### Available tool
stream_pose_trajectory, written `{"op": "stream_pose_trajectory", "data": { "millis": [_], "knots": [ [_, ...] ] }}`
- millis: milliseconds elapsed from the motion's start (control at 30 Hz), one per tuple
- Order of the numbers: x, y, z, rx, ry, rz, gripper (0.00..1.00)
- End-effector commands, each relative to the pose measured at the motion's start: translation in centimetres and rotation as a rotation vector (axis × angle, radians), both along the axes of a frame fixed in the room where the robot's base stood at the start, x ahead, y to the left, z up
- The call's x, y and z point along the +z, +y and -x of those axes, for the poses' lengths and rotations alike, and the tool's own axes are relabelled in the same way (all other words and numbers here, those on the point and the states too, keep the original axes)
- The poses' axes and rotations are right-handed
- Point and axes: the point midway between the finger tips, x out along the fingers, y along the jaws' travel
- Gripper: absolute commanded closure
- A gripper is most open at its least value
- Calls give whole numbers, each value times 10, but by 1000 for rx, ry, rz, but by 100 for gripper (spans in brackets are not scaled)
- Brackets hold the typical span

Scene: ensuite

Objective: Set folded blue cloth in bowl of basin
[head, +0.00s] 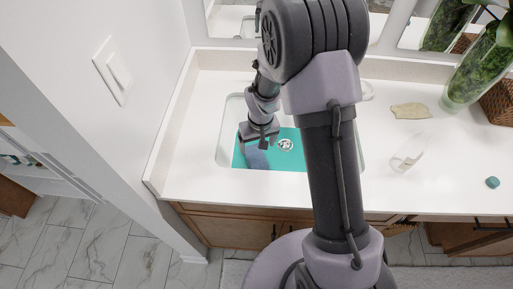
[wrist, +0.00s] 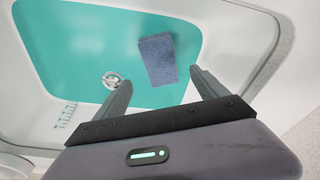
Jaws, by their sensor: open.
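The folded blue cloth (wrist: 157,58) lies on the teal floor of the basin, near the basin's front edge and beside the drain. In the head view the cloth (head: 255,158) shows just below my gripper, partly hidden by it. The white basin (wrist: 40,105) is set into the counter, and its rim (head: 226,122) shows in the head view. My gripper (head: 259,143) is over the basin. In the wrist view my gripper (wrist: 160,92) has its two fingers spread wide with nothing between them. The cloth lies beyond the fingertips, apart from them.
The white counter (head: 435,180) holds a clear bottle (head: 408,153), a beige flat piece (head: 410,111), a small teal object (head: 492,182) and a glass vase with greenery (head: 478,75) at the right. A wall (head: 140,45) rises close on the left.

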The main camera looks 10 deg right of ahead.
Motion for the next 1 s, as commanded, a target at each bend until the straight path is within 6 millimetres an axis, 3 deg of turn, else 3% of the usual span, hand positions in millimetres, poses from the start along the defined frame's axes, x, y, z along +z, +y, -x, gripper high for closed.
{"op": "stream_pose_trajectory", "data": {
  "millis": [167,267,333,400,500,600,700,800,1000],
  "knots": [
    [28,0,4,-6,-5,-2,17],
    [75,1,9,-48,-44,-17,17],
    [130,2,26,-109,-89,-43,17],
    [186,5,56,-179,-137,-81,17],
    [250,11,113,-275,-205,-149,17],
    [286,19,169,-351,-262,-219,17],
    [298,25,209,-398,-297,-274,17],
    [302,29,227,-420,-313,-303,17],
    [302,30,232,-426,-314,-310,17]
  ]
}}
